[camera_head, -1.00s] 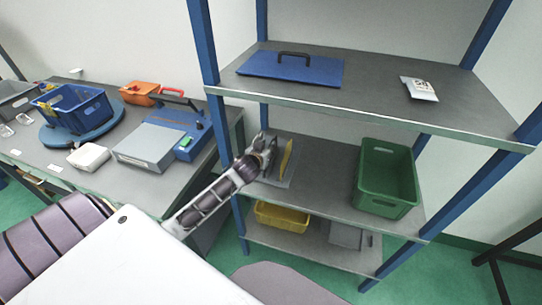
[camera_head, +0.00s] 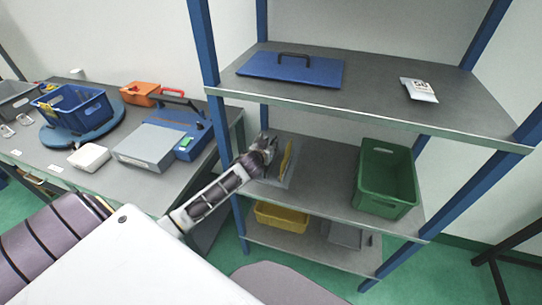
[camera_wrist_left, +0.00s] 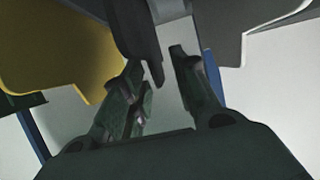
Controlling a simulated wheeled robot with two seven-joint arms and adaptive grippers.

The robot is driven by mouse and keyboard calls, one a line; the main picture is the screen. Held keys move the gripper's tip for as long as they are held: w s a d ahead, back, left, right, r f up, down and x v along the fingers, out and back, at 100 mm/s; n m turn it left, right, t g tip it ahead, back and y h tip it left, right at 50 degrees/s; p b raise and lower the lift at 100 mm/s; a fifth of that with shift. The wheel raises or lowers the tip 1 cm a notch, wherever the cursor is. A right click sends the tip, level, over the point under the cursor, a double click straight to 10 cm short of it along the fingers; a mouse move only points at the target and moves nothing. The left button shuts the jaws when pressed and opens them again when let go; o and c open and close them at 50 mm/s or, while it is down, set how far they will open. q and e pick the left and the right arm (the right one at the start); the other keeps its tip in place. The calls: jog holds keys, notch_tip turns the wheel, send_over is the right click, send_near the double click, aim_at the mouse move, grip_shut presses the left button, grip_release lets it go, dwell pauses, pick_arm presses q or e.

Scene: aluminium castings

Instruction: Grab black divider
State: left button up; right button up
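The black divider (camera_wrist_left: 132,28) shows in the left wrist view as a dark plate with a notched end, between and just beyond my fingertips. My left gripper (camera_wrist_left: 156,62) is open around that end, with light showing between the plate and the right finger; I cannot tell if the left finger touches it. In the head view my left gripper (camera_head: 268,146) is at the left side of the middle shelf and mostly hides the black divider. A yellow divider (camera_head: 286,158) stands just right of it and also shows in the wrist view (camera_wrist_left: 60,55). My right gripper is not in view.
A grey rack plate (camera_head: 284,178) lies under the dividers. A green bin (camera_head: 387,178) stands to the right on the middle shelf (camera_head: 325,170). The blue post (camera_head: 205,45) and upper shelf edge (camera_head: 370,122) are close to my left arm. A yellow bin (camera_head: 282,217) is below.

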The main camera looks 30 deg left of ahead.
pick_arm(q)
jog(key=shift+x, duration=0.8)
grip_shut()
